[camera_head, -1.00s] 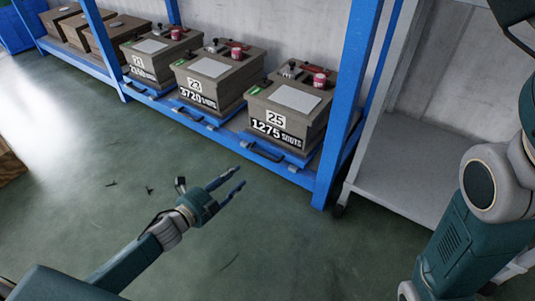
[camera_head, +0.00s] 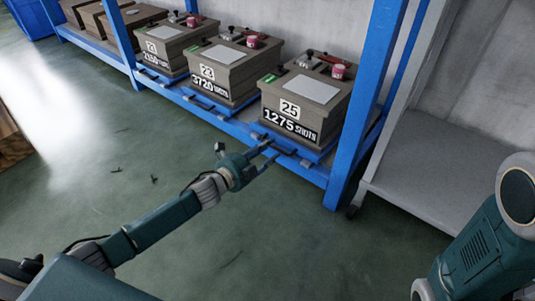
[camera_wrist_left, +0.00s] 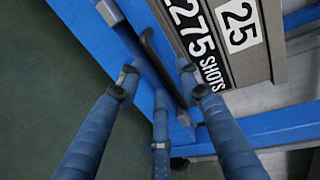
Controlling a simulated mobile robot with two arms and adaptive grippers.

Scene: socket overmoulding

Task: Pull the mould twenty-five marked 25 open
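The mould marked 25 (camera_head: 325,118) is a grey-brown box labelled 1275 SHOTS. It sits on a blue drawer-like base (camera_head: 322,155) at the right end of the shelf. A dark bar handle (camera_wrist_left: 160,62) runs along the front of that base. My left gripper (camera_head: 272,150) is at the handle with its fingers apart. In the left wrist view the handle lies between the spread fingers (camera_wrist_left: 158,78); I cannot tell whether they touch it. The label of the mould (camera_wrist_left: 238,25) shows there too. My right gripper is out of view.
Mould 23 (camera_head: 235,62) and mould 21 (camera_head: 172,40) stand to the left on the same shelf. A blue upright post (camera_head: 367,110) is just right of mould 25, with a grey shelf (camera_head: 415,165) beyond. The green floor in front is mostly clear.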

